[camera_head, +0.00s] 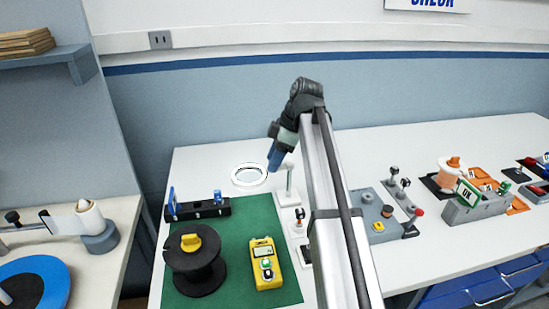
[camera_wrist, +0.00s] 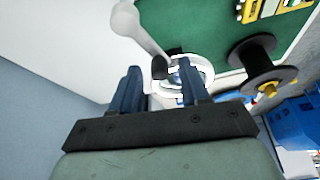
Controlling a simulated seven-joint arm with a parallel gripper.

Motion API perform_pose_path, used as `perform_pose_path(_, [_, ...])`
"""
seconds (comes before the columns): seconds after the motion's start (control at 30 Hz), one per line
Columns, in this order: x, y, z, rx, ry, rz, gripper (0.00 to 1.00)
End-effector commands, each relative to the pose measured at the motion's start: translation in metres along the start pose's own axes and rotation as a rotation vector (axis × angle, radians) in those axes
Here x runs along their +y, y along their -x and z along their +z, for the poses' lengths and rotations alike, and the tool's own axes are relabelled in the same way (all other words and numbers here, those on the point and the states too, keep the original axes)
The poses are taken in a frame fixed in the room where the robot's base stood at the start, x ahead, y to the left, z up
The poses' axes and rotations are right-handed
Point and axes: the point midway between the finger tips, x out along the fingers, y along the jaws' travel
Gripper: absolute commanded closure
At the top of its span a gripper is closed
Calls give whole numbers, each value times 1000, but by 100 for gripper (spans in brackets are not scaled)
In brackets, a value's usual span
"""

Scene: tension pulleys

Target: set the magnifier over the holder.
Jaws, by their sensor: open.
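The magnifier is a white ring with a clear middle (camera_head: 249,175), standing above the table behind the green mat. The wrist view shows its ring (camera_wrist: 207,73) beyond my fingers, with a pale arm (camera_wrist: 143,28) and a dark knob close to the fingertips. The holder, seemingly the black bar with blue upright ends (camera_head: 197,210), lies at the mat's back left, in front and left of the ring. My gripper (camera_head: 273,163) points down just right of the ring. In the wrist view my gripper (camera_wrist: 158,68) is open, its blue fingers apart around the dark knob; contact is unclear.
On the green mat (camera_head: 228,272) are a black spool (camera_head: 193,268) and a yellow meter (camera_head: 266,263). A white post (camera_head: 288,190) stands right of the gripper. Grey fixtures (camera_head: 378,213) stand farther right. The wall is behind; the table left of the ring is clear.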

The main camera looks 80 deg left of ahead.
Motion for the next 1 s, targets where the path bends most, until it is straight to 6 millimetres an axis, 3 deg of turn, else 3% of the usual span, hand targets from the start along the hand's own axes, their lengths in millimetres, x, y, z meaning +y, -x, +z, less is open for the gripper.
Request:
perform_pose_path(0.27, [0,-1,0,0,0,0,55])
perform_pose_path(0.73, [0,0,0,0,0,0,100])
perform_pose_path(1.0, [0,0,0,0,0,1,100])
